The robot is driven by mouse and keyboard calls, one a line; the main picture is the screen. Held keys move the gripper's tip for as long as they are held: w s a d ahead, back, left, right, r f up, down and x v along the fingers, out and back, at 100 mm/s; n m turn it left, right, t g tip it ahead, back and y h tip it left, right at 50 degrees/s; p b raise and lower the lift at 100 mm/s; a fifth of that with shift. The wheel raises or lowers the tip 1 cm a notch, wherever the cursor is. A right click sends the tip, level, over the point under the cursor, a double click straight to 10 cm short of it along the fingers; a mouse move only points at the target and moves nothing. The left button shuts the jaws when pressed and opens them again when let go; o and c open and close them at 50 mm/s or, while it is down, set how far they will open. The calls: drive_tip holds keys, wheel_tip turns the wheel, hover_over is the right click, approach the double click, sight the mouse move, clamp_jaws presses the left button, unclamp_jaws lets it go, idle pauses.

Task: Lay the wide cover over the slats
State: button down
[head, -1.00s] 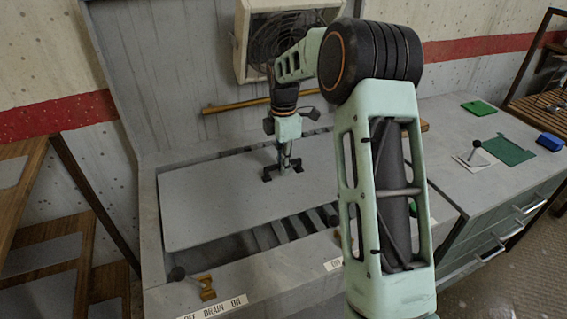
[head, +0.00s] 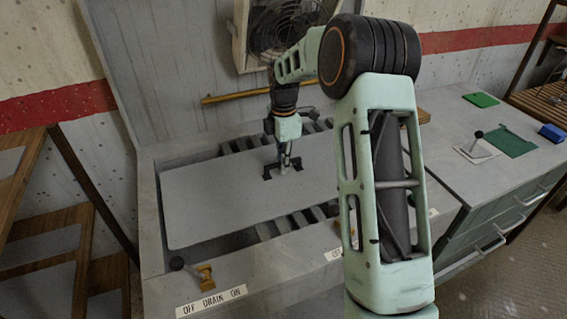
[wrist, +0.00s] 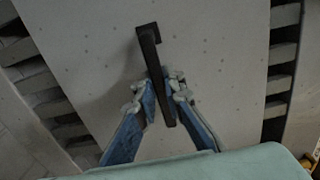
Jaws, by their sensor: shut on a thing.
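The wide cover (head: 215,198) is a flat grey panel over the slatted basin. My gripper (head: 284,168) is shut on the dark handle at the middle of the cover. In the wrist view, my gripper (wrist: 163,100) has its blue fingers on both sides of the dark bar handle (wrist: 149,50). The slats (head: 300,219) show along the cover's front edge and behind its far edge. In the wrist view, slats (wrist: 280,85) show on both sides of the cover (wrist: 215,60). I cannot tell whether the cover touches the slats or hangs just above them.
The basin rim (head: 150,215) surrounds the cover. A brass drain valve (head: 205,277) with a dark knob stands on the front rim. The right counter holds a green mat (head: 510,142) and a blue block (head: 551,132).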

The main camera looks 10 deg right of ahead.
drive_tip(key=shift+f, duration=0.2)
drive_tip(key=c, duration=2)
unclamp_jaws()
drive_tip(key=shift+o, duration=0.2)
